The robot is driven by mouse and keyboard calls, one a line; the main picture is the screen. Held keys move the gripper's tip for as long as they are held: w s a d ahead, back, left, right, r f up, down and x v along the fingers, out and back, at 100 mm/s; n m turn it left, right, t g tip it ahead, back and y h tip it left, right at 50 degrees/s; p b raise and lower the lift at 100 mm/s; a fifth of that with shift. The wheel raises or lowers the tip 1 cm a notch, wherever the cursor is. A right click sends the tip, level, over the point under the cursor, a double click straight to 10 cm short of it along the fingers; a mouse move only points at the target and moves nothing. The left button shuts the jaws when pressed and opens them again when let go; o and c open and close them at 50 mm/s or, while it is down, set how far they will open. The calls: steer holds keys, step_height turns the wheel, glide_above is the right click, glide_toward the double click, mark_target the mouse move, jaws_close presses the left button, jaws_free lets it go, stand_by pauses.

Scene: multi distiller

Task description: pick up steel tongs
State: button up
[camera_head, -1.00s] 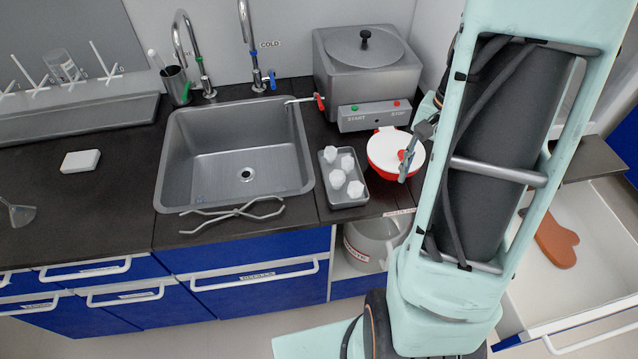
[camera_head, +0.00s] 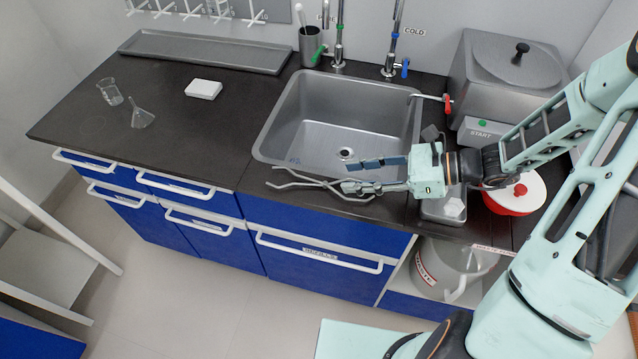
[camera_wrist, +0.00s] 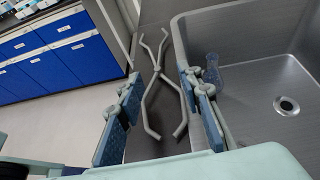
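The grey steel tongs (camera_head: 305,183) lie crossed on the dark counter strip along the front edge of the sink. Their right part is partly covered by my gripper in the head view. My gripper (camera_head: 352,176) is open and empty above the right end of the tongs, its fingers pointing left. In the wrist view the tongs (camera_wrist: 158,72) lie lengthwise between the two spread fingers of my gripper (camera_wrist: 162,80), with their crossing near the fingertips. I cannot tell exactly how high the fingers are above the tongs.
The steel sink (camera_head: 335,118) lies just behind the tongs, with a clear glass vessel (camera_wrist: 212,75) inside. The left counter is mostly free.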

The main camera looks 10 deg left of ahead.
mark_target(323, 182)
steer(key=x, duration=0.6)
steer(key=shift+s+f, duration=0.15)
steer(key=shift+s, duration=0.2)
steer(key=shift+a+f, duration=0.25)
steer(key=shift+a, duration=0.25)
steer(key=shift+c, duration=0.6)
jaws_close()
